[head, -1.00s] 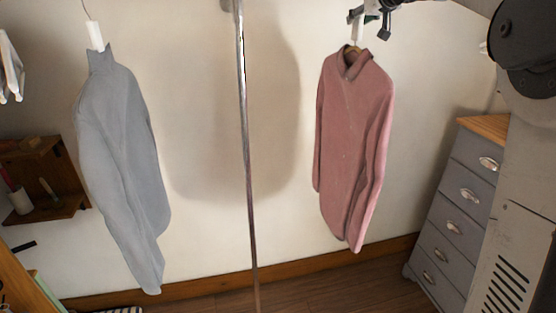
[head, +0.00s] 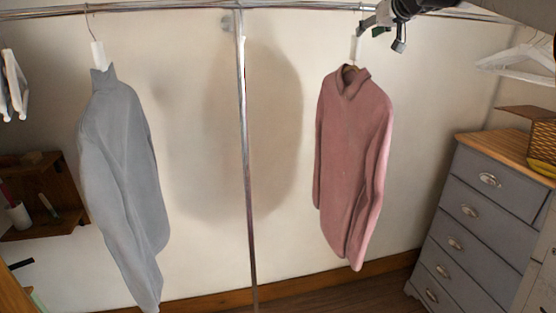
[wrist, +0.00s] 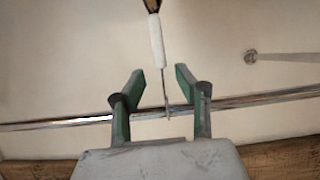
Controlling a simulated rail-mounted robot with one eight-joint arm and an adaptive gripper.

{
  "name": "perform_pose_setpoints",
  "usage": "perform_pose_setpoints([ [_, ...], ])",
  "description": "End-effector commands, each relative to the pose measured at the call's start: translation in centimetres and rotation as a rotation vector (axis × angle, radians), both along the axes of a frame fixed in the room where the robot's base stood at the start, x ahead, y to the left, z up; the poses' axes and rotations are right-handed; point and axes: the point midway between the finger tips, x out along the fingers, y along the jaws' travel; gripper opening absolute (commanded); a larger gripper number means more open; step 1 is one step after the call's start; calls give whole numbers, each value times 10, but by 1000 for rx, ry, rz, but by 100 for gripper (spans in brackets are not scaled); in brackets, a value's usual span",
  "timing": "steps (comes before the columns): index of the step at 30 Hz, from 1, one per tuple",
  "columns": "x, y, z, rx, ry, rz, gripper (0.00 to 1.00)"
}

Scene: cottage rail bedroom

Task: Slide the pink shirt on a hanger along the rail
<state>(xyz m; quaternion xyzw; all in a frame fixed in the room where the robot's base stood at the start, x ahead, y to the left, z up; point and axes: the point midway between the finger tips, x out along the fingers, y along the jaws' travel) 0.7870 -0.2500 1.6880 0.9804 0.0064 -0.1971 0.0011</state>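The pink shirt (head: 352,150) hangs from its hanger at right of centre in the head view, left of the drawers. The hanger has a white sleeve (head: 356,49) below a thin metal hook, also seen in the wrist view (wrist: 157,40). The hook hangs on the chrome rail (head: 190,14), which also crosses the wrist view (wrist: 262,98). My gripper (head: 380,31) is at the hook, just under the rail. In the wrist view my gripper (wrist: 160,75) is open, its green-padded fingers on either side of the hook with gaps showing.
A grey shirt (head: 122,190) hangs at left on the rail. A vertical chrome pole (head: 246,160) stands between the shirts. White hangers show at far left (head: 14,85) and right (head: 515,60). A grey drawer unit (head: 470,215) with a basket on top stands at right.

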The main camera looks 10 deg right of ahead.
Motion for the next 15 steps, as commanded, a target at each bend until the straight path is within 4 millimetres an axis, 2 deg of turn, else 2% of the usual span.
perform_pose_setpoints([
  [15,-33,0,14,0,0,1,32],
])
